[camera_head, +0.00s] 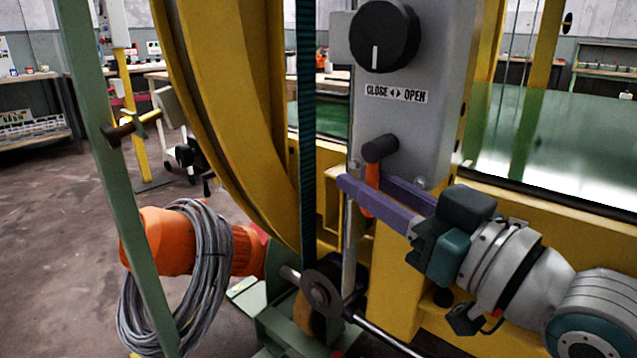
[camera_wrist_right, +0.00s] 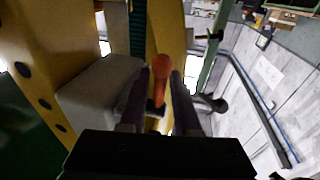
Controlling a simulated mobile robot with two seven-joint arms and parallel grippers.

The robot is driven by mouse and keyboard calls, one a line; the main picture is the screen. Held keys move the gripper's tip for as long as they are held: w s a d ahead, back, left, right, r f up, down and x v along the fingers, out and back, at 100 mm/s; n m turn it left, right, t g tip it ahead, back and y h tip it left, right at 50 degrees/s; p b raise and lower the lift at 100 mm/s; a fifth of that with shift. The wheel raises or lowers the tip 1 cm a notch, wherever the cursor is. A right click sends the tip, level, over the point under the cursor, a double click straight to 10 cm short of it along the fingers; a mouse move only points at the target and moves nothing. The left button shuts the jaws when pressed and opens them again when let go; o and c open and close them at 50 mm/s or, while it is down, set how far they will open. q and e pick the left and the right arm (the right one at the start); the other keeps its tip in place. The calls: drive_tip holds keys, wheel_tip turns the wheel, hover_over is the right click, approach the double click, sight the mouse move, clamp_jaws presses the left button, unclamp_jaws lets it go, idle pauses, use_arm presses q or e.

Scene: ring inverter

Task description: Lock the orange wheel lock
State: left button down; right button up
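The orange wheel lock (camera_head: 372,177) is a small orange lever below a black knob-like cylinder on the grey panel. It is partly hidden by the purple fingers of my right gripper (camera_head: 364,181). In the right wrist view, the orange lock (camera_wrist_right: 157,70) has a rounded end and stands between the two fingertips of my right gripper (camera_wrist_right: 160,76). The fingers are apart, one on each side of it, with small gaps showing. My left gripper is not in view.
The grey panel (camera_head: 412,130) carries a black dial (camera_head: 385,36) and a "CLOSE OPEN" label (camera_head: 396,93). A large yellow wheel (camera_head: 225,90) and a green post (camera_head: 110,160) stand left. An orange motor (camera_head: 165,240) with coiled grey cable (camera_head: 200,270) sits lower left.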

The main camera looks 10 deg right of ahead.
drive_tip(key=shift+s, duration=0.1)
drive_tip(key=p+v, duration=0.2)
drive_tip(key=v, duration=0.7)
drive_tip(key=shift+s+d, duration=0.15)
drive_tip(key=shift+s, duration=0.15)
